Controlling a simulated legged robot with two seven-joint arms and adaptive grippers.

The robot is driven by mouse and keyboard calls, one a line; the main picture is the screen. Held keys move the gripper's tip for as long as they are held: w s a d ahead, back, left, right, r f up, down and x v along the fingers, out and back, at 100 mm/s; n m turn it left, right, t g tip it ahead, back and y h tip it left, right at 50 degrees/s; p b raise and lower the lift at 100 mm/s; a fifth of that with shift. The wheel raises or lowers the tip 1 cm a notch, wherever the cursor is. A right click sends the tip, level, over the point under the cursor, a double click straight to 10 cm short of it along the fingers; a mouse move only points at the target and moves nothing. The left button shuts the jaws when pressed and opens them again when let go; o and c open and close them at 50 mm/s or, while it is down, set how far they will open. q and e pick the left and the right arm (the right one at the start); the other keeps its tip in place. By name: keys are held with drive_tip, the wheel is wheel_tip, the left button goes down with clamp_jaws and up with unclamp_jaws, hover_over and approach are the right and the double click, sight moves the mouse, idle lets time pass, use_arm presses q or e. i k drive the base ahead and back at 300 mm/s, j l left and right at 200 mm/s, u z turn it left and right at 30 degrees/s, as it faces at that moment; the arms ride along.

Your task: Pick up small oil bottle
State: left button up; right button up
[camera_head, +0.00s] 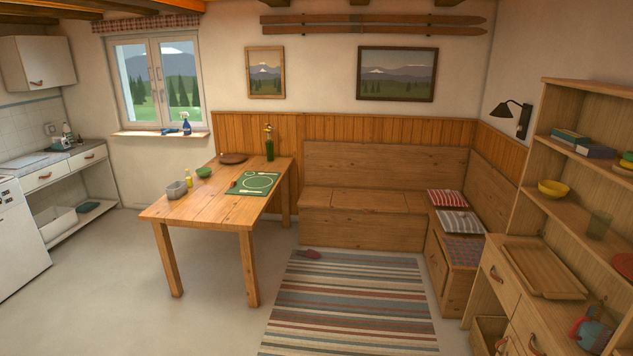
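A small yellow bottle (189,179) stands upright on the wooden table (215,203), near its left edge. It may be the small oil bottle, but it is too small here to tell. It stands between a grey container (176,190) and a green bowl (204,172). A taller dark green bottle (269,148) with flowers stands at the table's far end. A few small bottles (67,131) are on the left counter, too small to identify. Neither of my grippers is in view.
A green mat (253,183) with a plate outline and a brown plate (233,158) are also on the table. A corner bench (365,204) and shelf unit (512,205) bound the right.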

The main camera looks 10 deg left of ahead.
sight(189, 178)
drive_tip(key=i+u, duration=0.25)
drive_tip(key=i, duration=0.25)
drive_tip(key=i+u, duration=0.25)
drive_tip(key=i, duration=0.3)
drive_tip(key=i+l+u, duration=0.1)
drive_tip(key=i+u, duration=0.15)
drive_tip(key=i, duration=0.25)
drive_tip(key=i+l+u, duration=0.25)
drive_tip(key=i, duration=0.25)
drive_tip(key=i+j, duration=0.35)
drive_tip(key=i, duration=0.15)
drive_tip(key=i+j, duration=0.35)
drive_tip(key=i, duration=0.2)
drive_tip(key=i+j, duration=0.35)
drive_tip(key=i, duration=0.15)
drive_tip(key=i+j+u, duration=0.1)
drive_tip(key=i+j, duration=0.2)
drive_tip(key=j, duration=0.2)
drive_tip(key=i+j+u, duration=0.15)
drive_tip(key=i+j, duration=0.15)
drive_tip(key=j, duration=0.15)
